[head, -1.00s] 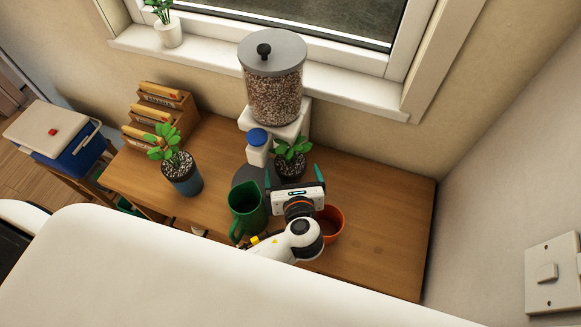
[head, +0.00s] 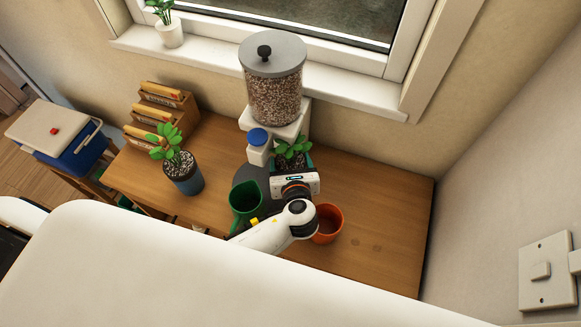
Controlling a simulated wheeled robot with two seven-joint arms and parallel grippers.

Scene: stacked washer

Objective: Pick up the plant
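A small leafy plant (head: 292,146) stands on the wooden table in front of the seed dispenser. My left gripper (head: 293,163) is at this plant, with its teal fingers on either side of it. The gripper body hides most of the pot, so I cannot tell whether the fingers touch it. Another plant (head: 170,150) in a blue pot (head: 187,182) stands upright on the left of the table. A third plant (head: 160,10) in a white pot is on the windowsill. My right gripper is not in view.
A green watering can (head: 245,198) is left of my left arm, and an orange pot (head: 328,224) is right of it. The seed dispenser (head: 272,85) and a blue-capped bottle (head: 257,146) stand behind. The table's right part (head: 385,200) is clear.

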